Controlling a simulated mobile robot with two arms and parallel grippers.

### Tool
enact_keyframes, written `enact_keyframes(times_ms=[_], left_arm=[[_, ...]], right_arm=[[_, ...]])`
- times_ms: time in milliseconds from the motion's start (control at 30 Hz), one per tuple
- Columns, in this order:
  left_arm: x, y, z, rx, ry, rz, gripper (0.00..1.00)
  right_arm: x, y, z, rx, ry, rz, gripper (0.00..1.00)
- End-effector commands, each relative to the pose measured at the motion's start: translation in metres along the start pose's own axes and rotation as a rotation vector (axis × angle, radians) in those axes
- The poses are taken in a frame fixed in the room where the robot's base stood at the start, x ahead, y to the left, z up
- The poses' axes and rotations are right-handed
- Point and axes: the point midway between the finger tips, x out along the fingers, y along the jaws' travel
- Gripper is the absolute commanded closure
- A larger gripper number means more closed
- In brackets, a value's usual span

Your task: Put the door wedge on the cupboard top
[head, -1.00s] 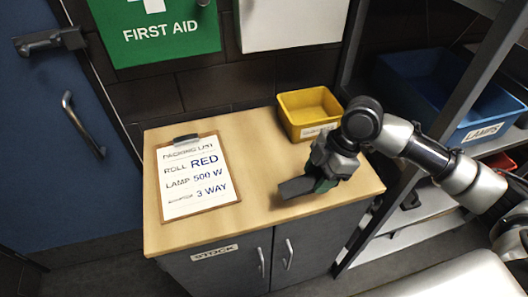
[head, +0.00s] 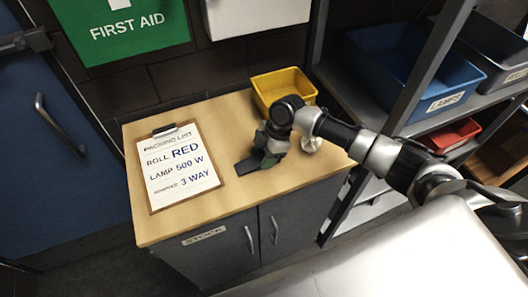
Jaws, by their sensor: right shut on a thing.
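The cupboard top (head: 210,207) is a light wooden surface on a grey cupboard with a STOCK label. The door wedge (head: 247,165) is a dark grey piece between the fingers of my right gripper (head: 264,161), just right of the clipboard. My right gripper is shut on it, over the middle of the cupboard top. The wedge is low, at or very near the wood; I cannot tell whether it touches. The fingers hide part of it. My left gripper is not in view.
A packing list clipboard (head: 180,167) lies on the left of the top. A yellow bin (head: 283,90) stands at the back right. A small round silvery thing (head: 311,145) shows beside my arm. Front wood is clear. A shelf with a blue LAMPS bin (head: 420,75) stands right.

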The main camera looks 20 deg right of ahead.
Motion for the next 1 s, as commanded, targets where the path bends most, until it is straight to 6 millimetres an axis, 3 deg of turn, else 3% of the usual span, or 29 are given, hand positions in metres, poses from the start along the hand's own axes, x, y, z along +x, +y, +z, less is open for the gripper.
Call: enact_keyframes(times_ms=[300, 333, 500, 833, 1000], left_arm=[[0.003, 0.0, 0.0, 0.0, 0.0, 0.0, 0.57], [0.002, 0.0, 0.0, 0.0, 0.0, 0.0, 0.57], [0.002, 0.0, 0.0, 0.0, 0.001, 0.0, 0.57], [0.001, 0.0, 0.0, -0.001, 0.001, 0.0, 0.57], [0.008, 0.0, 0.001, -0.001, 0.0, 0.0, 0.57]], right_arm=[[0.003, 0.0, 0.001, 0.0, 0.001, 0.0, 0.79], [0.003, 0.0, 0.001, -0.001, 0.001, 0.0, 0.51], [0.002, 0.0, 0.001, 0.0, 0.0, 0.0, 0.28], [-0.003, 0.0, 0.0, 0.0, 0.0, 0.001, 0.28], [-0.028, 0.001, 0.001, -0.002, -0.001, 0.004, 0.28]])
